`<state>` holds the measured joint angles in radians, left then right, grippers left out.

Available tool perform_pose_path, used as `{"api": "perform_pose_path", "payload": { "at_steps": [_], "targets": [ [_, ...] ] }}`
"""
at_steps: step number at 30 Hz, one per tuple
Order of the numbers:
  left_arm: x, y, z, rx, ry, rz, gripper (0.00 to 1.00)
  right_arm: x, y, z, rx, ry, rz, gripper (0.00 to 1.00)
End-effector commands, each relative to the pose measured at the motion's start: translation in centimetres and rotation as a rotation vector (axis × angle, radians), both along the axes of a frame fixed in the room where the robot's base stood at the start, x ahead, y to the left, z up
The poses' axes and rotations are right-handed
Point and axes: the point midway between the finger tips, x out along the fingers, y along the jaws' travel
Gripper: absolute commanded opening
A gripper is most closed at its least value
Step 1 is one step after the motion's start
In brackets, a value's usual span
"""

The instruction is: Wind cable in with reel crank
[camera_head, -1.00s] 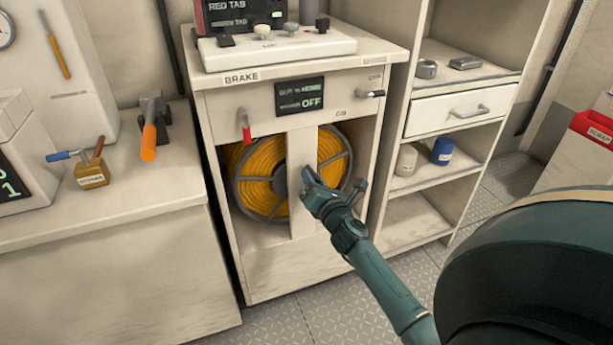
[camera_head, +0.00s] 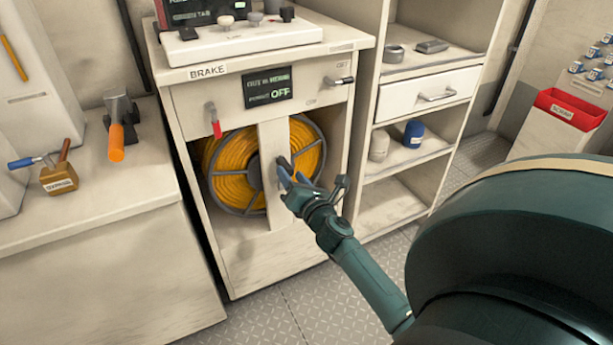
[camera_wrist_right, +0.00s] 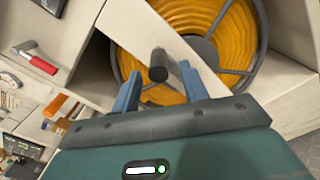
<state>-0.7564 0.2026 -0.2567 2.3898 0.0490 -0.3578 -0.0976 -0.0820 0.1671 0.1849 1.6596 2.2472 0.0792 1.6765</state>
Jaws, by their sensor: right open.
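The cable reel (camera_head: 228,160), wound with orange-yellow cable, sits in the open bay of a beige cabinet behind an upright post (camera_head: 272,140). It also fills the top of the right wrist view (camera_wrist_right: 235,45). There a dark round knob (camera_wrist_right: 158,66), apparently the crank handle, stands out in front of the post. My right gripper (camera_head: 287,172) is open in front of the post; in the wrist view its two blue fingers (camera_wrist_right: 160,84) are on either side of the knob's near end, without clear contact. My left gripper is not in view.
A red-handled lever (camera_head: 214,122) hangs under the BRAKE label. A small black-gripped handle (camera_head: 340,81) is at the panel's right, and a display (camera_head: 267,87) reads OFF. Shelves (camera_head: 405,155) stand right of the cabinet, a workbench (camera_head: 110,200) left. Floor in front is clear.

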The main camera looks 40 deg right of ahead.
Motion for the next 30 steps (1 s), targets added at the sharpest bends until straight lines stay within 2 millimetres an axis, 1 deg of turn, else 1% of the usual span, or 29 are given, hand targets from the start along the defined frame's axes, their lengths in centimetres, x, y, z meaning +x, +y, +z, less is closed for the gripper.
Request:
{"api": "perform_pose_path", "payload": {
  "at_steps": [1,6,9,12,15,18,30],
  "targets": [
    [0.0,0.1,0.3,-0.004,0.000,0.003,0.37,-1.3,0.3,0.0,0.003,0.004,-0.001,0.44],
    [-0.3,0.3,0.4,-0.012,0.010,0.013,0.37,-5.1,1.2,0.0,0.003,0.003,-0.002,0.44],
    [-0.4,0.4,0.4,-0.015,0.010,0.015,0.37,-7.0,1.6,-0.1,0.003,0.002,-0.002,0.44],
    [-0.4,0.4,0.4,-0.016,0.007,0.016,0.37,-8.4,2.0,-0.1,0.003,0.002,-0.001,0.44],
    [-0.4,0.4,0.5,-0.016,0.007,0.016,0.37,-9.3,2.2,-0.1,0.002,0.002,-0.002,0.44],
    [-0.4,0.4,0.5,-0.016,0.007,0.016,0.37,-9.6,2.3,0.0,0.000,0.001,-0.001,0.44],
    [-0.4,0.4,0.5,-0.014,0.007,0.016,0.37,-9.7,2.3,0.0,0.000,0.001,-0.001,0.44]
  ]
}}
